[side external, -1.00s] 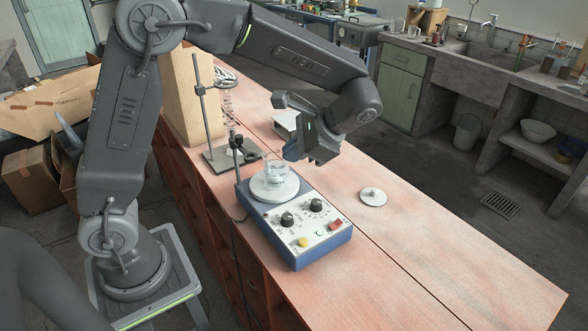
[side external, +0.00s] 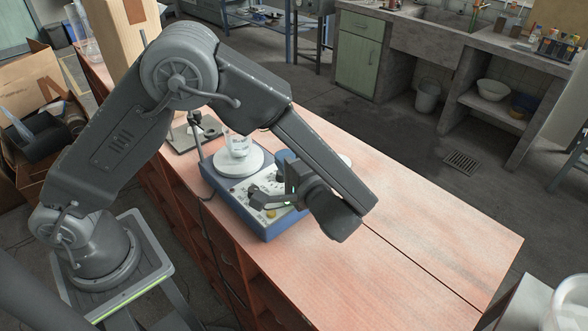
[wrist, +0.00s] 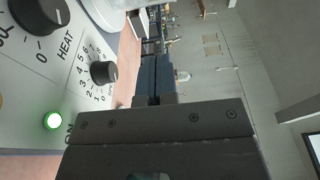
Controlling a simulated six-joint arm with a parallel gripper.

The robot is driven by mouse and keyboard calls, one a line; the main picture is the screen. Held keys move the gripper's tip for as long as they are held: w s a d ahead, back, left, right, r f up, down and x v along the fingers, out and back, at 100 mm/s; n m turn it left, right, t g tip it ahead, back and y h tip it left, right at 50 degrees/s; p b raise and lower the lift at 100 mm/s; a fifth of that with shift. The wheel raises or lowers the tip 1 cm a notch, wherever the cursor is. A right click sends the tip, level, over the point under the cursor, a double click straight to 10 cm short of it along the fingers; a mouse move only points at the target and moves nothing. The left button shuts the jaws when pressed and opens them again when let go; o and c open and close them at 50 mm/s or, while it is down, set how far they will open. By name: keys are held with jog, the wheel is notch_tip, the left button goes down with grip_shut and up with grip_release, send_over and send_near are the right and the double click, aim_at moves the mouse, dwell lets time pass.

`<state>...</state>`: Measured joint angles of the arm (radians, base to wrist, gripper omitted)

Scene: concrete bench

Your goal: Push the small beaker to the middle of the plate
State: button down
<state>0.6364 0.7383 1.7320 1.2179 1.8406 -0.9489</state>
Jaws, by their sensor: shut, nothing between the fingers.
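The small glass beaker (side external: 238,146) stands upright on the round white plate (side external: 240,167) of the blue stirrer, toward the plate's back edge in the side view. My gripper (side external: 285,157) is over the right side of the stirrer, to the right of the plate and apart from the beaker. Its blue fingers are shut and empty; they also show in the wrist view (wrist: 155,80). An edge of the plate (wrist: 104,14) shows at the top of the wrist view. I cannot make out the beaker there.
The stirrer's control panel has knobs (wrist: 104,72) and a lit green lamp (wrist: 52,121) close to my gripper. A retort stand (side external: 183,137) is behind the plate. A white disc (side external: 345,160) lies beyond my arm, partly hidden. The bench's right part is clear.

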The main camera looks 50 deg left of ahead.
aim_at(247, 143)
jog(key=a, duration=0.3)
jog(key=shift+w+a, duration=0.3)
jog(key=shift+a, duration=0.05)
jog(key=shift+s+a, duration=0.65)
jog(key=shift+a, duration=0.35)
jog(key=shift+s+a, duration=0.45)
jog(key=shift+a, duration=0.2)
jog(key=shift+s+a, duration=0.5)
jog(key=shift+a, duration=0.3)
jog(key=d, duration=0.1)
jog(key=w+d, duration=0.2)
jog(key=shift+w+d, duration=0.25)
jog(key=shift+d, duration=0.15)
jog(key=d, duration=0.3)
jog(key=s+d, duration=0.1)
jog(key=d, duration=0.2)
jog(key=s+d, duration=0.1)
jog(key=d, duration=0.2)
jog(key=shift+s+d, duration=0.1)
jog(key=shift+d, duration=0.15)
